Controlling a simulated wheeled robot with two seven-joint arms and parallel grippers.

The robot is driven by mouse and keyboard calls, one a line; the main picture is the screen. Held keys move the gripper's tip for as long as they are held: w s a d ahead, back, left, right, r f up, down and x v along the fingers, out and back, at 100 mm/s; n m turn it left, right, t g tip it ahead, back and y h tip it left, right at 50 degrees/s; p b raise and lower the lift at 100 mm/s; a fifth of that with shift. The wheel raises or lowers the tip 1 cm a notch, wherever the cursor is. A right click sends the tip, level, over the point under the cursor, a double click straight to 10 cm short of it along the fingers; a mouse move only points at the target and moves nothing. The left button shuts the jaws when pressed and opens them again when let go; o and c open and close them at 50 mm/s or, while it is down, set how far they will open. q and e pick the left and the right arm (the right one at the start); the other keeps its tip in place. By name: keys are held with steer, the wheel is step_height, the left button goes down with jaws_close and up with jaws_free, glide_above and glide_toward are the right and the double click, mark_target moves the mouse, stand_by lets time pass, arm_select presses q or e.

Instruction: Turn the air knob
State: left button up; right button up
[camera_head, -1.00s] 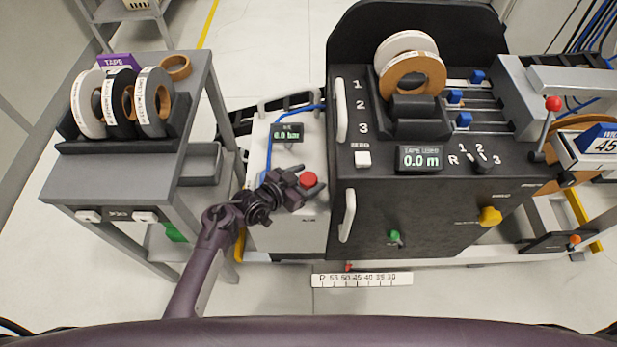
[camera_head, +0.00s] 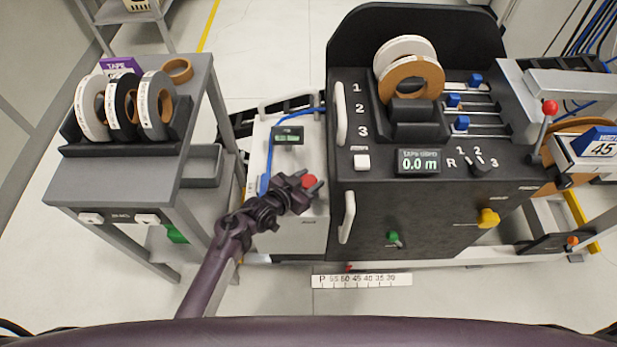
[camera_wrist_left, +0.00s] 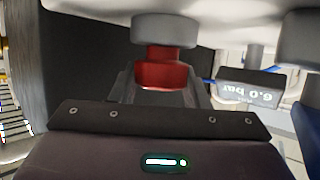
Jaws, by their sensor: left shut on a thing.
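The red air knob (camera_head: 309,181) is on the white air unit (camera_head: 300,235), left of the black machine. It also shows in the wrist view (camera_wrist_left: 165,72), under a grey round part. My left gripper (camera_head: 311,187) is shut on the red knob, its fingers partly hiding it. A small pressure display (camera_head: 287,136) sits behind the knob; in the wrist view it appears upside down and reads 6.0 bar (camera_wrist_left: 250,92). My right gripper is not in view.
A grey cart (camera_head: 120,180) with tape rolls (camera_head: 122,105) stands at left. A blue hose (camera_head: 267,160) runs along the air unit.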

arm_select(q)
steer(key=shift+n+t+y, duration=0.3)
steer(key=shift+n+y, duration=0.1)
steer(key=o, duration=1)
steer(key=shift+c, duration=0.2)
steer(key=shift+s+a, duration=0.1)
steer(key=p+v, duration=0.1)
steer(key=v, duration=0.6)
steer(key=shift+s+a+r, duration=0.15)
steer(key=shift+s+a, duration=0.05)
